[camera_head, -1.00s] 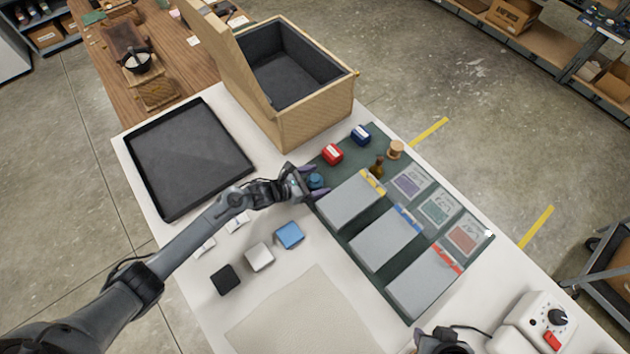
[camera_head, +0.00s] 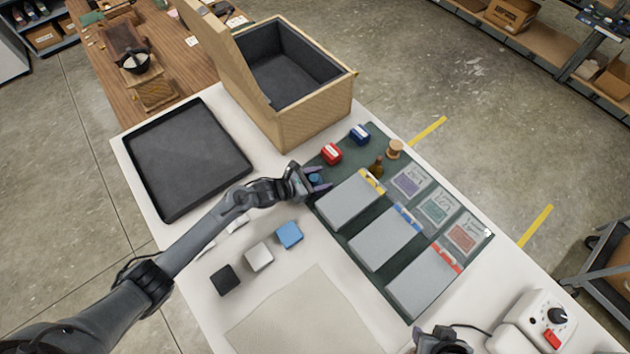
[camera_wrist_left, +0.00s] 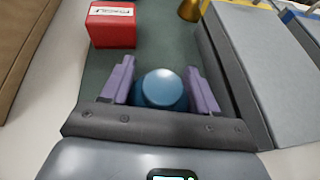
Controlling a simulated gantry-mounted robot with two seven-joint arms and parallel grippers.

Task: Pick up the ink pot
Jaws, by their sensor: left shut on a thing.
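The ink pot, a round blue-teal pot, sits between the two purple fingers of my left gripper (camera_head: 320,178), at the near left edge of the dark green mat (camera_head: 349,236). In the left wrist view the ink pot (camera_wrist_left: 163,90) fills the gap between the fingers. The gripper is shut on it, and the fingers hide part of its sides. I cannot tell if the pot is clear of the mat. My right gripper (camera_head: 442,342) shows only partly at the bottom edge, and its jaws cannot be made out.
Grey boxes (camera_head: 350,202) lie close on the right. A wooden chest (camera_head: 318,122) and black tray (camera_head: 187,160) stand behind and left.

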